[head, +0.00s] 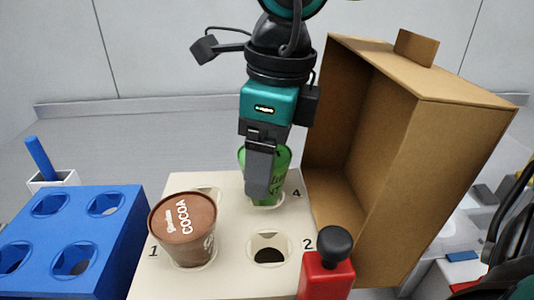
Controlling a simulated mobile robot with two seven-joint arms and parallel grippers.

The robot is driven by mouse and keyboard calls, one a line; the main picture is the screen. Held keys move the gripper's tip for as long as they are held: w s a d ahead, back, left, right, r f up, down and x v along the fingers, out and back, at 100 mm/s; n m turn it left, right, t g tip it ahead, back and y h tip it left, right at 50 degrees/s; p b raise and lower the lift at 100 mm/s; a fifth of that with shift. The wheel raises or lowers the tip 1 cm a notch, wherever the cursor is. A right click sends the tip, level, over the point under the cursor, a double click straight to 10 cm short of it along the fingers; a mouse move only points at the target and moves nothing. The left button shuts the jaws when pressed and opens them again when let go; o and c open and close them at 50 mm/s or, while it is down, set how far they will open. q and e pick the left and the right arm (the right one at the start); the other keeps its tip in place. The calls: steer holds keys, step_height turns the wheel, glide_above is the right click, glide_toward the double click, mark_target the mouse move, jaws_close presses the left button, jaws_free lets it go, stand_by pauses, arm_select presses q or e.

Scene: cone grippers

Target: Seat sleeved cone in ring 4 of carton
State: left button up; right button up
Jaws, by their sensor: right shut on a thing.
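The green sleeved cone (281,163) is at ring 4 in the back right of the cream numbered carton (222,245). My right gripper (262,175) comes down from above and is shut on the cone, its fingers hiding the cone's middle. The cone looks upright, with its lower end in the opening of ring 4; I cannot tell whether it rests fully on the ring. A brown cocoa tub (184,228) sits in ring 1. Ring 2 (268,250) is empty. The ring behind the tub is mostly hidden. My left gripper is not in view.
An open cardboard box (430,170) stands close on the right. A red bottle with a black cap (326,275) stands at the front right by ring 2. A blue block with several holes (75,225) is on the left, with a white holder (55,180) behind it.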

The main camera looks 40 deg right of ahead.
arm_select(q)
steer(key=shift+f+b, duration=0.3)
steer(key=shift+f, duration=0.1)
arm_select(e)
steer(key=shift+f, duration=0.35)
steer(key=o, duration=1.2)
steer(key=shift+c, duration=0.2)
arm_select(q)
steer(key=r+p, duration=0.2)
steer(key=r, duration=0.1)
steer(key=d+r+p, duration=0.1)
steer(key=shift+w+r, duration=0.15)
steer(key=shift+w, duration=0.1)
arm_select(e)
step_height(320, 180, up, 13)
steer(key=s, duration=0.1)
steer(key=shift+s+d, duration=0.2)
steer(key=shift+d, duration=0.1)
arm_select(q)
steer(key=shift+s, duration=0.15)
arm_select(e)
steer(key=shift+f, duration=0.1)
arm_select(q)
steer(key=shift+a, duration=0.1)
